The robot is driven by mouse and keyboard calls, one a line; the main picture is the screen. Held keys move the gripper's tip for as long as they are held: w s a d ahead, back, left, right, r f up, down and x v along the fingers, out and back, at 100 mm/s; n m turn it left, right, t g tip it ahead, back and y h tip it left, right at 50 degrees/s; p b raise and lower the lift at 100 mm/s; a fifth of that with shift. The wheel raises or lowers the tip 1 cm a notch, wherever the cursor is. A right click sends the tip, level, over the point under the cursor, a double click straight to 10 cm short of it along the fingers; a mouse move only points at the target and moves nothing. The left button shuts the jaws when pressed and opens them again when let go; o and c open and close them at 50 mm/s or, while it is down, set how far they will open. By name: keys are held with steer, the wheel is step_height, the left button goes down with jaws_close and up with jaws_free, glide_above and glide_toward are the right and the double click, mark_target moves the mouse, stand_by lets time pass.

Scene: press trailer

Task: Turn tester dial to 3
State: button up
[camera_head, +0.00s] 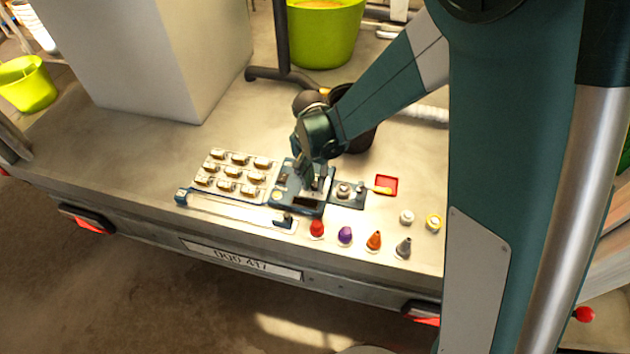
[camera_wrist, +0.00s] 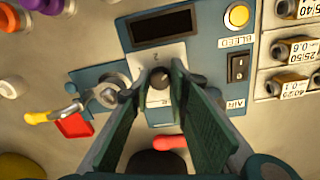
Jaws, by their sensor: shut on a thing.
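In the head view my gripper (camera_head: 315,182) is over the tester and hides the dial. The dial's pointer is not clear.
A rack of labelled fittings (camera_head: 231,172) stands left of the tester. A clamp fixture (camera_wrist: 107,95) and a red tray (camera_head: 386,186) are on its other side. Several coloured cones, including a red one (camera_head: 317,229), line the front edge. A dark bucket (camera_head: 362,137) stands behind.

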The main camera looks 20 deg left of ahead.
mark_target(313, 183)
steer(key=o, duration=0.9)
steer(key=shift+r, duration=0.1)
steer(key=shift+w+a+r, duration=0.1)
steer(key=shift+a+r, duration=0.1)
steer(key=shift+r, duration=2.75)
steer(key=shift+a+r, duration=0.15)
steer(key=shift+r, duration=2.8)
